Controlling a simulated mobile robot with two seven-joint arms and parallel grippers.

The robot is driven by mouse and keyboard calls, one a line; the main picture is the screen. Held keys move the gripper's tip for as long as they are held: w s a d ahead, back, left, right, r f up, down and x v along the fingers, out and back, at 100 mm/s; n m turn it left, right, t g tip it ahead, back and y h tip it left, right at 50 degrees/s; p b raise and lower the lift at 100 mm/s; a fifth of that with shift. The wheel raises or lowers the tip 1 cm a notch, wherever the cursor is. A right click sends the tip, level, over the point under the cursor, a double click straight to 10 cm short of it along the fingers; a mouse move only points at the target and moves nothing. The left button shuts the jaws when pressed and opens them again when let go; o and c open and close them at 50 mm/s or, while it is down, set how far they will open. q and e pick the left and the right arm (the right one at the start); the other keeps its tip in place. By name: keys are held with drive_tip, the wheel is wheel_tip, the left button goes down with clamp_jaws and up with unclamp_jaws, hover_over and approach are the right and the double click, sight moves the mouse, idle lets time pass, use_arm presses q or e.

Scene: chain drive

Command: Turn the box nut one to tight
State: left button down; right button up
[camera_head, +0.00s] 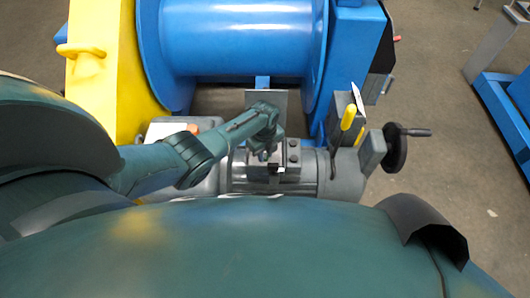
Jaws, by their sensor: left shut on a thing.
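A grey motor or gear unit (325,180) lies across the middle, below the blue drum. A dark box-like part on its top bears small round nuts or bolt heads, one (293,143) showing at its right side. My left arm comes in from the left and bends down over this part. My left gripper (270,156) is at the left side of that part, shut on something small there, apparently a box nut. The jaws and wrist mostly hide what is held, and its tightness cannot be seen. My right gripper is not in view.
A large blue drum (235,38) and a yellow frame (105,60) stand behind. A black handwheel (396,147) and yellow-handled tools (348,117) are to the right. Blue beams (500,110) lie at far right, with bare floor between.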

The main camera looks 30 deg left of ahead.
use_arm(q)
drive_tip(key=shift+w+r, duration=0.1)
drive_tip(key=shift+r, duration=0.05)
drive_tip(key=c, duration=1.2)
unclamp_jaws()
drive_tip(key=shift+c, duration=0.2)
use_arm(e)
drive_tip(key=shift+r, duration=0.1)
use_arm(q)
wheel_tip(320, 180, up, 6)
drive_tip(key=p, duration=0.3)
drive_tip(key=shift+r, duration=0.15)
wheel_tip(320, 180, up, 7)
drive_tip(key=p, duration=0.2)
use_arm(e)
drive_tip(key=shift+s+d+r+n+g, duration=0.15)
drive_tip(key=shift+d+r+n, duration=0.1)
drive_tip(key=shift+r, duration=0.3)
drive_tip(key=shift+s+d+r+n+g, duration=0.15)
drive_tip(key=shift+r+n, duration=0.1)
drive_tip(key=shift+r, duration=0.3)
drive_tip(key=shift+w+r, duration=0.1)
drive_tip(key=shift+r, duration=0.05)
